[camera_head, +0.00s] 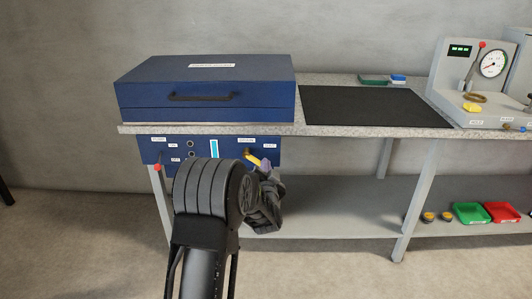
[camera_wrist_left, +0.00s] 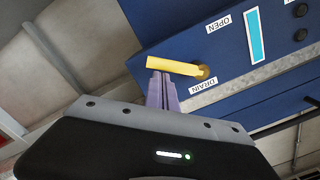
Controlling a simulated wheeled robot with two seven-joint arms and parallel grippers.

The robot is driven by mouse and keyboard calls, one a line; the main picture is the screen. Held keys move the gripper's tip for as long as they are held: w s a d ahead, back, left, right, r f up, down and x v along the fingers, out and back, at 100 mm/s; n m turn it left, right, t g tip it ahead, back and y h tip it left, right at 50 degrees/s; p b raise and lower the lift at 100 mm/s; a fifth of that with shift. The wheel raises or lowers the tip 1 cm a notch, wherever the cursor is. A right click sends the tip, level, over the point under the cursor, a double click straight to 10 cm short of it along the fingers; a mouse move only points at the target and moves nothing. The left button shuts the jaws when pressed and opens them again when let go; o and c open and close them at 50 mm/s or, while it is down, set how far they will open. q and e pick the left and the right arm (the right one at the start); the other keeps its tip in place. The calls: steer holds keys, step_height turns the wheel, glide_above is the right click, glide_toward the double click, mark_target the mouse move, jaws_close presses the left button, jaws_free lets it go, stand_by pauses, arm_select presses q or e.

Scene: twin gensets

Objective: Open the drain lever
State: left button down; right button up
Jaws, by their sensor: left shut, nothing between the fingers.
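The drain lever (camera_head: 253,158) is a small yellow bar on the blue front panel (camera_head: 208,167) under the tabletop. In the left wrist view the lever (camera_wrist_left: 172,66) runs left from its brass pivot (camera_wrist_left: 204,72), with the labels OPEN and DRAIN on either side of the pivot. In the head view it slopes down to the right from the pivot. My left gripper (camera_head: 265,164) is shut and empty, its purple fingertips (camera_wrist_left: 162,80) right at the lever's edge; I cannot tell whether they touch. My right gripper is not in view.
A blue case (camera_head: 206,88) with a dark handle sits on the table above the panel. A red knob (camera_head: 157,168) is at the panel's left. A dark mat (camera_head: 373,106) lies bare to the right. A gauge unit (camera_head: 490,70) stands far right; trays (camera_head: 468,213) sit on the lower shelf.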

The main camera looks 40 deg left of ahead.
arm_select(q)
steer(key=shift+s+a+f+m+y+p, duration=0.1)
steer(key=shift+s+a+f+m+p, duration=0.35)
steer(key=shift+m, duration=1.3)
steer(key=shift+s+a+f+m+y+p, duration=0.15)
steer(key=shift+s+a+f+m, duration=0.45)
steer(key=shift+m, duration=1.1)
steer(key=shift+s+a+f+m+y+p, duration=0.1)
steer(key=shift+s+a+f+m+p, duration=0.2)
steer(key=shift+a+f+m, duration=1)
steer(key=shift+d+r+m, duration=0.3)
steer(key=shift+d+m, duration=0.15)
steer(key=shift+d, duration=0.2)
steer(key=shift+w, duration=0.1)
